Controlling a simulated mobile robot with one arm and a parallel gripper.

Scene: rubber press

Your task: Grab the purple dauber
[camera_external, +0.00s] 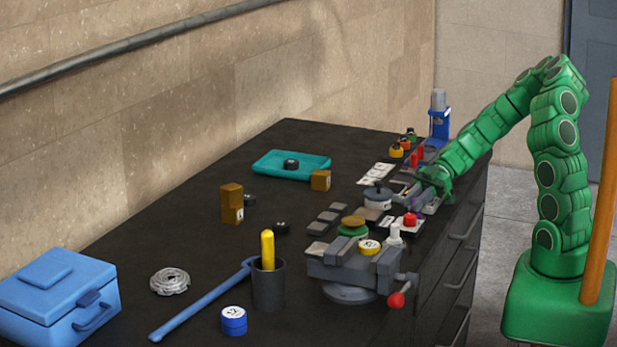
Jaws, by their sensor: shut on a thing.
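My green arm reaches in from the right over the far right part of the dark bench. My gripper (424,193) is low over a grey tray, with its fingers pointing down to the left. A small bit of the purple dauber (416,203) shows at the fingertips. My gripper is shut on it. The gripper covers most of the dauber, and I cannot tell whether it is still touching the tray.
A red-knobbed piece (410,218), a white piece (394,233) and a round grey pot (377,195) stand close by. A blue machine (438,122) stands behind. A vise (355,266) is in front. Bare bench (170,225) lies to the left.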

